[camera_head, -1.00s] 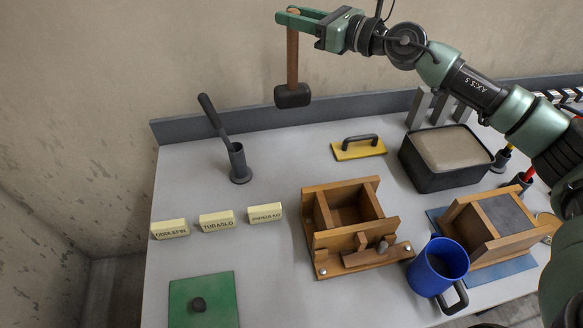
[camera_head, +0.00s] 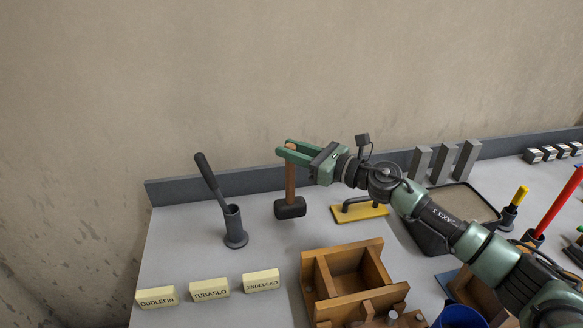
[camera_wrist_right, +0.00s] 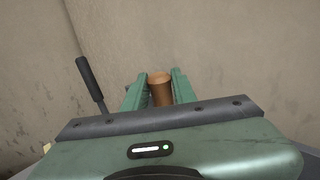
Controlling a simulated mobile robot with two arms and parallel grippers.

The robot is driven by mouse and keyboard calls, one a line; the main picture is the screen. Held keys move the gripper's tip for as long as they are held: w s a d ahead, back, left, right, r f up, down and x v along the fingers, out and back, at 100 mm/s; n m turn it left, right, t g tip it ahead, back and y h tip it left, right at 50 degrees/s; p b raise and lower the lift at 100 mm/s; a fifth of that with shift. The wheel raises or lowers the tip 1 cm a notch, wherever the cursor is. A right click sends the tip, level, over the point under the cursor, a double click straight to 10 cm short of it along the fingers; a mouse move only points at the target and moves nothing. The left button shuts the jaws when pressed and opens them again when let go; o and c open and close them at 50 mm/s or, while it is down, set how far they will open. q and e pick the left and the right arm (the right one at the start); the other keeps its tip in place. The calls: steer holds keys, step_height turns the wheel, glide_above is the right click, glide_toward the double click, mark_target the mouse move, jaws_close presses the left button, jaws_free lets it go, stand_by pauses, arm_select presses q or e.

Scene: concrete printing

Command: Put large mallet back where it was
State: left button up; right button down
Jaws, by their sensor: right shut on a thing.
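The large mallet, with a wooden handle (camera_head: 290,180) and a black head (camera_head: 290,208), hangs upright with its head down in the head view. My right gripper (camera_head: 284,150) is shut on the upper end of the handle. The handle also shows between the fingers in the right wrist view (camera_wrist_right: 160,90). The head is close to the table top, near the back; I cannot tell whether it touches. My left gripper is in neither view.
A dark holder (camera_head: 235,228) with a black-handled tool stands left of the mallet. A yellow float (camera_head: 360,212) lies to the right. Labelled blocks (camera_head: 209,287) and a wooden mould (camera_head: 345,275) are in front. A grey back edge (camera_head: 270,180) runs behind.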

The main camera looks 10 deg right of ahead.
steer(key=shift+f, duration=2)
steer(key=shift+f+b, duration=0.15)
steer(key=shift+b, duration=0.25)
steer(key=c, duration=1.1)
jaws_free()
steer(key=shift+f, duration=0.1)
steer(key=shift+c, duration=0.2)
steer(key=b+v, duration=0.3)
steer(key=v, duration=0.9)
steer(key=shift+r+b, duration=0.2)
steer(key=shift+b, duration=0.15)
